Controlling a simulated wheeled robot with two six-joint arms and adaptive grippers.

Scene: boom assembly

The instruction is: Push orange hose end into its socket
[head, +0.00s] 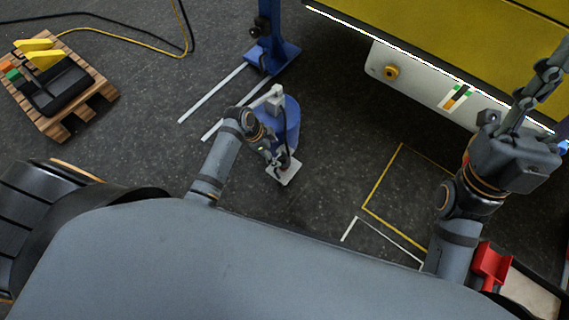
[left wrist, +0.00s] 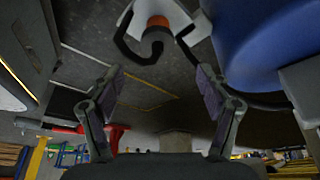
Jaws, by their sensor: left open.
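My left gripper (head: 272,158) is open beside the blue drum (head: 284,122) in the head view. In the left wrist view the two fingers of the left gripper (left wrist: 160,92) stand wide apart with nothing between them. Beyond them, near the top edge, an orange hose end (left wrist: 158,21) shows with a curved black hose (left wrist: 145,52), against a white part. A round yellow-orange ring (head: 391,72), possibly the socket, sits on the boom's white panel (head: 420,88).
The yellow boom (head: 470,40) fills the top right. A blue stand (head: 272,55) rises behind the drum. A wooden pallet (head: 100,88) carries a black tray and yellow blocks at left. A red holder (head: 491,265) is at lower right. Taped floor in the middle is clear.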

